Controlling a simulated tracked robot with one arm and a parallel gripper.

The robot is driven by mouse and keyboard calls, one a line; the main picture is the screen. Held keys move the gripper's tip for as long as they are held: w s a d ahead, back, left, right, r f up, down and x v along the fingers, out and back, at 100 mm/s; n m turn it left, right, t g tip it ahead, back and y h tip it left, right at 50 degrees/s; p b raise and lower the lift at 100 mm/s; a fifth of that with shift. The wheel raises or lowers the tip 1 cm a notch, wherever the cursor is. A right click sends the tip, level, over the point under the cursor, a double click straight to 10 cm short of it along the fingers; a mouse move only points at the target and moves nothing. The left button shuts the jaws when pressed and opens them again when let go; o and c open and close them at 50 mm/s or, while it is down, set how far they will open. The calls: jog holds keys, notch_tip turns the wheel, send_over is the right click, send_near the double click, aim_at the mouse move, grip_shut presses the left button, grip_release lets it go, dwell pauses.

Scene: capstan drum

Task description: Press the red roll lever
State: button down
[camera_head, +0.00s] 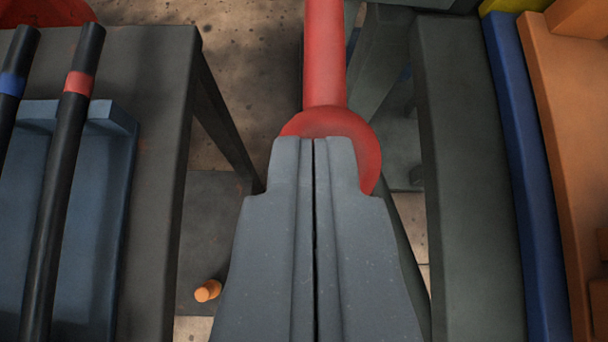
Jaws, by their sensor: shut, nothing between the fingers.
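The red roll lever (325,55) comes down from the top middle as a straight red bar and ends in a wider round red pad (368,150). My gripper (314,140) is shut and empty, its two grey fingers side by side. Its fingertips overlap the lower part of the round pad in the picture and hide it. I cannot tell whether they touch the pad or are above it.
At left a dark bench (160,120) carries a blue rack (105,170) with black rods, one banded red (78,84), one banded blue. At right stand a dark curved panel (460,180), a blue strip (530,170) and an orange part (560,130). A small orange peg (208,290) shows low.

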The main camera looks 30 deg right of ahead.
jog(key=shift+s+d+f, duration=0.25)
jog(key=shift+s+f, duration=0.05)
jog(key=shift+f, duration=0.4)
jog(key=w+r+p+v, duration=0.1)
jog(key=v, duration=1.2)
jog(key=shift+a+r+p, duration=0.3)
jog(key=shift+r+p, duration=0.05)
jog(key=shift+r, duration=0.15)
jog(key=s+r+n+t+y, duration=0.1)
jog(key=s+r+t+y, duration=0.15)
jog(key=r, duration=1.85)
jog(key=s+d+r+n+t, duration=0.1)
jog(key=s+d+r, duration=0.1)
jog(key=s+r, duration=0.3)
jog(key=s+d+r+n+t+y, duration=0.1)
jog(key=s+r, duration=0.4)
jog(key=r, duration=0.8)
jog(key=shift+s+d+t, duration=0.25)
jog(key=shift+d+t, duration=0.35)
jog(key=shift+t, duration=0.05)
